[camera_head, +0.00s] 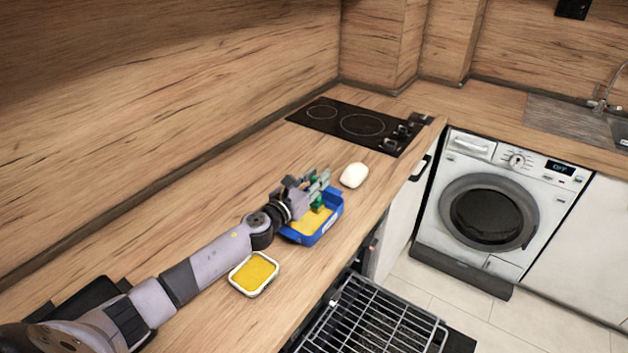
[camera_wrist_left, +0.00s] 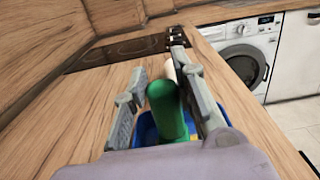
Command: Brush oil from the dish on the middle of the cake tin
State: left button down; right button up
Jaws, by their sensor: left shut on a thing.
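My left gripper (camera_head: 314,189) is shut on a green brush (camera_head: 317,202), holding it over the blue cake tin (camera_head: 328,226). The green handle (camera_wrist_left: 166,108) stands between the two fingers in the left wrist view. The tin is rectangular, with a yellow inside, and my gripper hides part of it. I cannot tell whether the brush's lower end touches the tin. The dish (camera_head: 254,273), white-rimmed and filled with yellow, lies nearer to me on the counter, under and right of my left arm. My right gripper is not in view.
A white rounded object (camera_head: 354,175) lies just beyond the tin. Further back is a black hob (camera_head: 345,124). The wooden wall runs along the left. The counter's front edge is close on the right, with an open wire rack (camera_head: 370,318) below it.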

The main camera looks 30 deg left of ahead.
pick_arm(q)
jog(key=shift+w, duration=0.15)
jog(key=shift+w+d, duration=0.15)
jog(key=shift+w, duration=0.65)
notch_tip(320, 180, up, 8)
jog(key=p, duration=0.7)
jog(key=shift+f, duration=0.25)
jog(key=shift+d, duration=0.1)
